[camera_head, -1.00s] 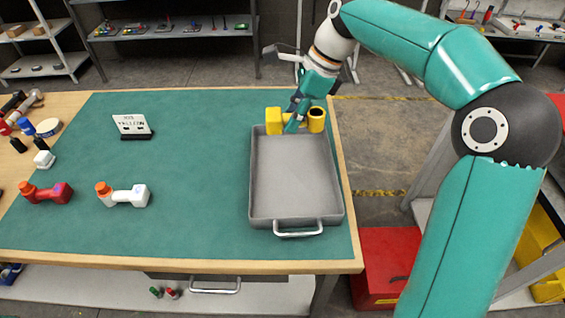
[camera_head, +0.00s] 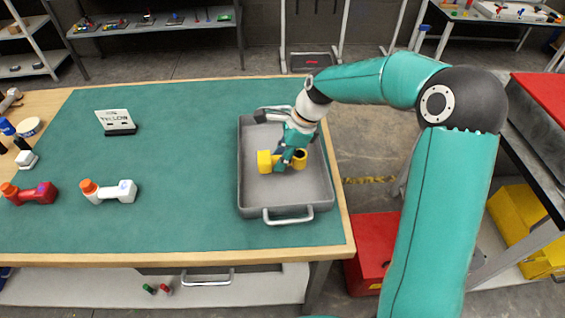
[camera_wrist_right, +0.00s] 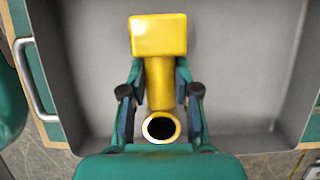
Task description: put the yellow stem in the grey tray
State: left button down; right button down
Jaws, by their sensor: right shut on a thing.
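The yellow stem (camera_head: 265,162) is inside the outline of the grey tray (camera_head: 286,211) in the head view, near the tray's middle. Its square block end (camera_wrist_right: 158,35) and its open round end (camera_wrist_right: 161,127) show in the right wrist view. My right gripper (camera_head: 287,158) is shut on the stem's narrow middle, with one finger on each side. I cannot tell whether the stem touches the tray floor. The tray lies on the green bench top. My left gripper is not in view.
A red stem (camera_head: 32,193) and a white stem (camera_head: 108,191) with orange ends lie on the left of the bench. A small sign (camera_head: 116,122) stands near the back. The green mat between the white stem and the tray is clear.

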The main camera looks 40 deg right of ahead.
jog(key=shift+f, duration=1.35)
jog(key=c, duration=0.8)
grip_release()
jog(key=shift+c, duration=0.2)
jog(key=v, duration=1.2)
jog(key=shift+s, duration=0.1)
